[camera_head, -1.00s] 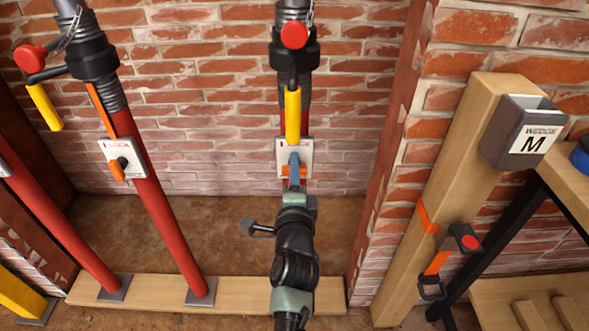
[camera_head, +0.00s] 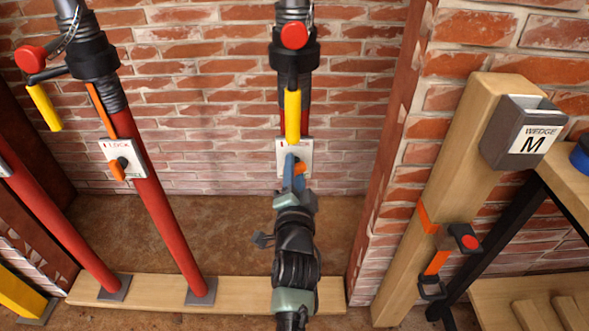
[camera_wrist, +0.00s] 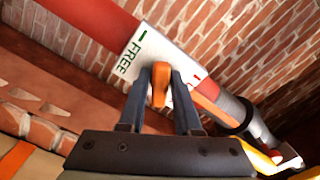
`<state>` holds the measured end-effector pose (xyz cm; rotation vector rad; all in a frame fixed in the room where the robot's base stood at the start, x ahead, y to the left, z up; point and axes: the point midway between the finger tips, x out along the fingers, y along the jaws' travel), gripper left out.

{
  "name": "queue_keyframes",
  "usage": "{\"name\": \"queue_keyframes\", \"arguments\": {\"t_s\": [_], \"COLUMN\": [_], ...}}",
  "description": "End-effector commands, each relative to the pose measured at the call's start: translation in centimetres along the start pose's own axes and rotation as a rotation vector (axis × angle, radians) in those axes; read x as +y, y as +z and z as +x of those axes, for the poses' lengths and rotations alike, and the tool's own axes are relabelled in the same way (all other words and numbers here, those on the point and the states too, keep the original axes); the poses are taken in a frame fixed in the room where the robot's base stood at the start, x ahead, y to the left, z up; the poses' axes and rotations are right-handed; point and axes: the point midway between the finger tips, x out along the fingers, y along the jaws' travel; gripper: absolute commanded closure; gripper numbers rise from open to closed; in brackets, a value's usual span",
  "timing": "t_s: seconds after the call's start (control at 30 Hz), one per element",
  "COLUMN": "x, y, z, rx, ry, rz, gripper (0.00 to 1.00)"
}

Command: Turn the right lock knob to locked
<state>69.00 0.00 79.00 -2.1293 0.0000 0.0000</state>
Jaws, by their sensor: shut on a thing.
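The right lock knob (camera_head: 299,168) is an orange lever on a white plate (camera_head: 306,153) on the right red post. In the head view part of it shows at the right of my blue fingertips. My gripper (camera_head: 292,168) reaches up to the plate from below. In the wrist view the orange knob (camera_wrist: 160,84) sits between the two blue fingers of my gripper (camera_wrist: 163,88), which are shut on it. Green FREE lettering and a green mark show on the plate (camera_wrist: 150,50). A red mark shows at its other end, partly behind a finger. The knob's exact angle is hard to tell.
A yellow handle (camera_head: 293,115) hangs just above the right plate. The left post has its own white plate (camera_head: 132,150) and orange knob (camera_head: 117,168). A wooden upright with a wedge box (camera_head: 522,132) stands at the right. Brick wall lies behind.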

Motion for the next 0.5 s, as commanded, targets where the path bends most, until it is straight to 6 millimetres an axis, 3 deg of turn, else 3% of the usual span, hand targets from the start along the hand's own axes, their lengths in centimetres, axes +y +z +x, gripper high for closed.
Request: {"name": "queue_keyframes", "arguments": {"t_s": [0.5], "x": [0.14], "y": [-0.01], "z": [-0.02], "rx": [0.000], "ry": [0.001], "rz": [-0.493], "gripper": [1.00]}}
